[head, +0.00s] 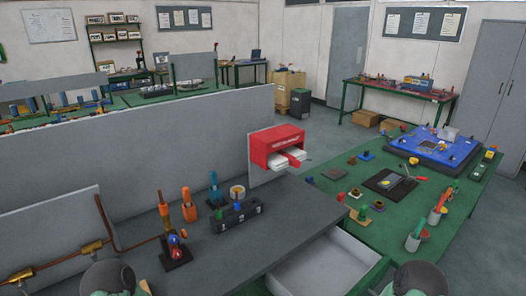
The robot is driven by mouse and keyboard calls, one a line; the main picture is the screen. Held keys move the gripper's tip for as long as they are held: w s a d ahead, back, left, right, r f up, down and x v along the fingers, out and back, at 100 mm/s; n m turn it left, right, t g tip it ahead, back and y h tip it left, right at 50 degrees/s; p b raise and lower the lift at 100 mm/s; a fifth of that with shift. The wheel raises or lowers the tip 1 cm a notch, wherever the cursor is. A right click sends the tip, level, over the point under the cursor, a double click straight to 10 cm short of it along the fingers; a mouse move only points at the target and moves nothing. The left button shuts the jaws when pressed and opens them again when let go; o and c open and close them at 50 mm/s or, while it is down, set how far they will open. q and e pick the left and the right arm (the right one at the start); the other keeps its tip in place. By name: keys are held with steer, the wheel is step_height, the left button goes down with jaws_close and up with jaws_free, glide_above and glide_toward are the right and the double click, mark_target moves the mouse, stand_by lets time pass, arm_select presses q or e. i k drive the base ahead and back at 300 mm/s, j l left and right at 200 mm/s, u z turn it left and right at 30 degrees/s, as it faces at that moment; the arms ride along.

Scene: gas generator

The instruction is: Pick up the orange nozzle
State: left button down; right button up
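An orange nozzle (188,206) stands upright on the grey bench in the head view, left of a blue upright nozzle (214,188). I cannot tell whether that tool is a nozzle too. Only rounded grey parts of my two arms show at the bottom edge, one left and one right. No gripper fingers are in view, and nothing is seen held.
A dark block (235,217) with coloured knobs sits right of the orange nozzle. Copper pipe with brass fittings (92,246) runs along the left. A grey panel (130,150) stands behind the bench. An open drawer (325,262) juts out at lower right, beside a green table (330,185).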

mark_target(163, 210)
steer(key=z, duration=1)
steer(key=u, duration=1.85)
